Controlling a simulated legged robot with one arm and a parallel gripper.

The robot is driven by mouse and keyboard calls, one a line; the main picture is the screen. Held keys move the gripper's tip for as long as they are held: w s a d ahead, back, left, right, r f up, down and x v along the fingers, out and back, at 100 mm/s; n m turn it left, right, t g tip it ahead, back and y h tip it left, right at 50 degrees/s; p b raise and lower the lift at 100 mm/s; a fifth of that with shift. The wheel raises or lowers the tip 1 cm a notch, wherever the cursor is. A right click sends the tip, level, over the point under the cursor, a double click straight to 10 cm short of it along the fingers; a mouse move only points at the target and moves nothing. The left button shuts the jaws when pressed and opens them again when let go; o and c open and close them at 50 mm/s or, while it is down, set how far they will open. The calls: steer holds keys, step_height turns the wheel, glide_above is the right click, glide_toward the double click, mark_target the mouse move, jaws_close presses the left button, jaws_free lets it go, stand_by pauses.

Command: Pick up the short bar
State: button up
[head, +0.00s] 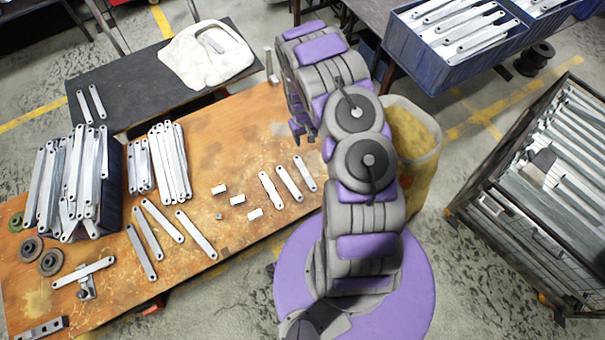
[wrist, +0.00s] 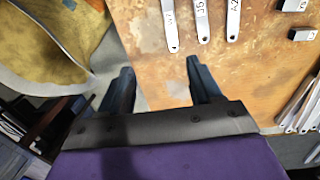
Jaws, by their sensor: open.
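Three flat grey bars lie side by side, apart, on the orange-brown table near its right side: a left bar (head: 270,190), a middle bar (head: 290,184) and a right bar (head: 304,173). They look close in length, and I cannot tell which is the short bar. In the wrist view the near ends of three labelled bars (wrist: 202,22) show at the top; their far ends are cut off. My gripper (wrist: 160,84) is open and empty, its fingers apart over the table edge, short of the bars. In the head view it (head: 298,127) is partly hidden by my arm.
Small metal blocks (head: 238,200) lie left of the bars. Longer bars (head: 196,235) and stacks (head: 170,160) fill the table's left. A yellow sack (head: 418,135) and wire crate (head: 480,215) stand right. A dark bench (head: 140,85) with a pale cloth is behind.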

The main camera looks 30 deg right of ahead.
step_height(320, 180, down, 9)
steer(key=y+b, duration=0.1)
steer(key=b, duration=0.4)
glide_above(305, 173)
steer(key=f, duration=1.2)
steer(key=shift+w+d+f, duration=0.15)
steer(key=shift+w+f, duration=0.1)
steer(key=shift+f, duration=0.45)
steer(key=shift+a+f, duration=0.2)
steer(key=shift+a, duration=0.45)
steer(key=shift+s+a+f+b, duration=0.1)
steer(key=shift+f+b, duration=0.15)
steer(key=shift+b, duration=0.1)
steer(key=f, duration=0.1)
steer(key=d+f+b, duration=0.1)
steer(key=f, duration=0.2)
steer(key=shift+d+f+b, duration=0.3)
steer(key=shift+d+f, duration=0.05)
steer(key=shift+d, duration=0.05)
steer(key=shift+a+r, duration=0.1)
steer(key=shift+a, duration=0.45)
steer(key=c, duration=0.3)
steer(key=shift+c, duration=0.8)
steer(key=shift+d, duration=0.45)
steer(key=c, duration=0.6)
jaws_close()
steer(key=shift+a, duration=0.2)
